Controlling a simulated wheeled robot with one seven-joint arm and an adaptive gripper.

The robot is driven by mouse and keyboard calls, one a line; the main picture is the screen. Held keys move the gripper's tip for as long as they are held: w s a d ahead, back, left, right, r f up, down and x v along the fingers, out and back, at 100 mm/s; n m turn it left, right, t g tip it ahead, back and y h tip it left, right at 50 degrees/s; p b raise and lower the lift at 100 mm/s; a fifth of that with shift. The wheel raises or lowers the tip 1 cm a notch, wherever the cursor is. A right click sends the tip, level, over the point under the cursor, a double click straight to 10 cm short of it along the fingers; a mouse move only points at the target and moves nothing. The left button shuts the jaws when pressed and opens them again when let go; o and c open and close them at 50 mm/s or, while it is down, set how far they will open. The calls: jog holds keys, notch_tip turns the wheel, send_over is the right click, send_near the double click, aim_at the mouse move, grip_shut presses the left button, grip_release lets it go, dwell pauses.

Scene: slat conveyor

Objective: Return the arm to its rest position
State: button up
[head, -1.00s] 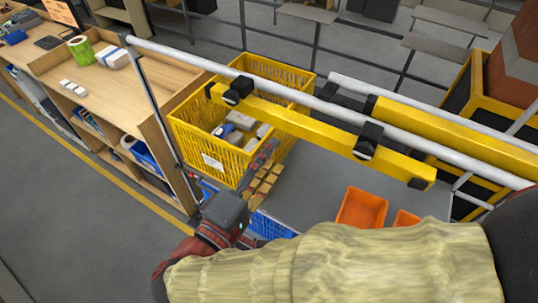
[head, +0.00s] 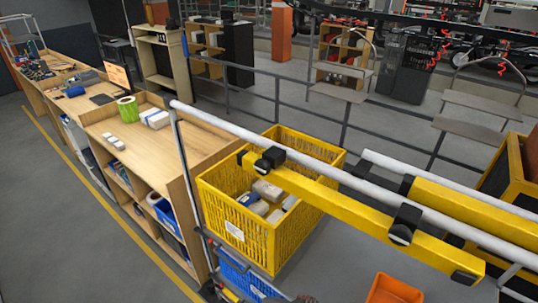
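My gripper is not recognisable in the head view now. Only small dark scraps show at the bottom edge, and I cannot tell whether any of them belongs to my arm. Whether the gripper is open, shut or holding something is hidden.
A yellow crate (head: 207,207) holding several packages stands near the centre, above a blue crate (head: 236,276). A yellow beam (head: 335,206) and grey rails (head: 228,127) cross in front. An orange bin (head: 395,290) is at lower right. A wooden bench (head: 185,150) stands left; grey floor (head: 75,220) is clear.

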notch_tip(320, 180, down, 5)
jog(key=s+m+g+y+b, duration=0.1)
jog(key=m+g+y+b, duration=0.1)
jog(key=m+y+b, duration=0.15)
jog(key=w+d+f+m+t+y+b, duration=0.2)
jog(key=w+d+m+t+b, duration=0.1)
jog(key=d+m+b, duration=0.6)
jog(key=d+b, duration=0.2)
jog(key=b, duration=0.1)
jog(key=shift+w+b, duration=0.35)
jog(key=shift+w, duration=0.05)
jog(key=shift+d+y, duration=0.1)
jog(key=shift+y, duration=0.15)
dwell(1.3)
